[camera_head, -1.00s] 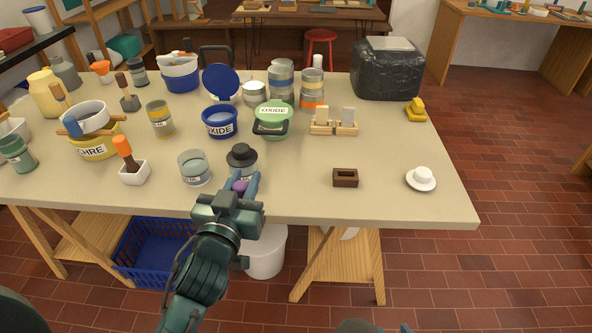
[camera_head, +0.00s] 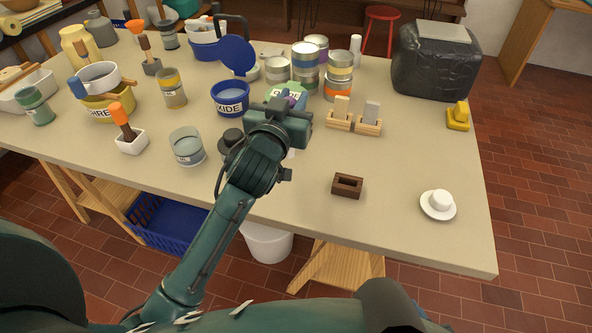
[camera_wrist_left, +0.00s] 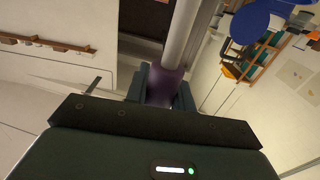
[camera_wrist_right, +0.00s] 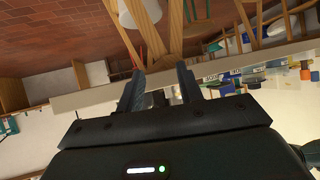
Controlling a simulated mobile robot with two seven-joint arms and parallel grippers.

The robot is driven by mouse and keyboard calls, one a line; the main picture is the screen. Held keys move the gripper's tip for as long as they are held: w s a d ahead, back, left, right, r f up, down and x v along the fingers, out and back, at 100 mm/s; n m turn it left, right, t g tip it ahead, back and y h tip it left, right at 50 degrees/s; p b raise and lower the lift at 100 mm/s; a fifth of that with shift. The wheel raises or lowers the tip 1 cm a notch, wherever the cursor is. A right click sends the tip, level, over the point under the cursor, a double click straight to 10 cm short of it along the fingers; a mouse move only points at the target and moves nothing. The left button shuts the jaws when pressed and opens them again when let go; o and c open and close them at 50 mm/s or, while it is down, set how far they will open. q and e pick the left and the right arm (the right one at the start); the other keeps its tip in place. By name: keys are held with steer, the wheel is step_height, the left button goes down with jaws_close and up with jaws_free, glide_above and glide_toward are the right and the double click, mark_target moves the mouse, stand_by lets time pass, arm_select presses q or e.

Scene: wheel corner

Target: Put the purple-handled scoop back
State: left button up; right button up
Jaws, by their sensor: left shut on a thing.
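My left gripper (camera_head: 287,103) is over the table, in front of the green-lidded tub (camera_head: 287,91) and partly hiding it. In the left wrist view its fingers are shut on the purple handle of the scoop (camera_wrist_left: 166,84). A pale metal shaft runs up from the handle; the scoop's far end is out of view. A small dark brown wooden block with a slot in its top (camera_head: 347,186) stands on the table, right of my left arm. My right gripper shows in the right wrist view (camera_wrist_right: 160,88), with its fingers apart and nothing between them.
A blue OXIDE tub (camera_head: 230,98), a glass jar (camera_head: 187,147) and a black-lidded jar (camera_head: 231,138) stand left of my arm. Stacked tins (camera_head: 338,75) and a wooden rack (camera_head: 355,122) are to the right. A white saucer with a knob (camera_head: 438,204) is front right; bare tabletop surrounds it.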

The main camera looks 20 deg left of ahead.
arm_select(q)
step_height(320, 180, down, 10)
steer(key=w+b, duration=0.1)
steer(key=shift+d+r+b, duration=0.15)
steer(key=shift+r+b, duration=0.05)
steer(key=shift+b, duration=0.2)
arm_select(e)
steer(key=shift+w+f, duration=0.25)
steer(key=shift+w, duration=0.4)
arm_select(q)
steer(key=shift+f, duration=0.2)
steer(key=o, duration=1)
arm_select(e)
steer(key=shift+s+a+f, duration=0.1)
arm_select(q)
steer(key=shift+r, duration=0.25)
arm_select(e)
steer(key=shift+r, duration=0.2)
